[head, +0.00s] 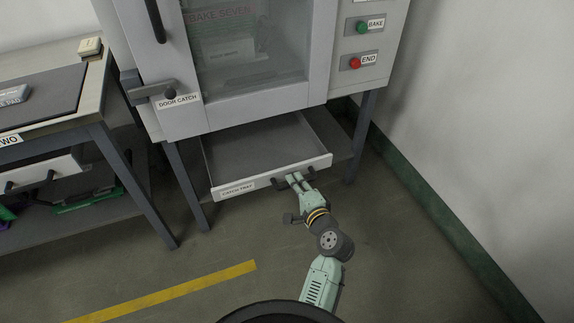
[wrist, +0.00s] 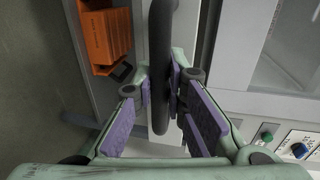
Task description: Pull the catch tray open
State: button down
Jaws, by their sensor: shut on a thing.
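The catch tray (head: 229,187) is a shallow grey tray with a white labelled front, below the oven cabinet. It stands pulled out, with much of its empty floor showing. A dark bar handle (head: 264,184) runs along its front. My gripper (head: 293,180) reaches it from the front right and is at the handle's right part. In the wrist view, the dark handle (wrist: 160,60) runs between the purple-padded fingers of my gripper (wrist: 160,88), which is shut on it. The fingers hide part of the handle in the head view.
The oven's glass door (head: 245,45) is above the tray, with a door catch (head: 160,92) at its left. Cabinet legs (head: 361,135) flank the tray. A workbench (head: 85,125) stands left, a wall (head: 480,130) right. The floor in front is clear. The wrist view shows an orange object (wrist: 105,38).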

jog(key=shift+f+v, duration=0.2)
jog(key=shift+v, duration=0.7)
jog(key=shift+f+v, duration=0.2)
jog(key=shift+v, duration=0.7)
jog(key=c, duration=1.6)
grip_release()
jog(key=shift+r, duration=0.1)
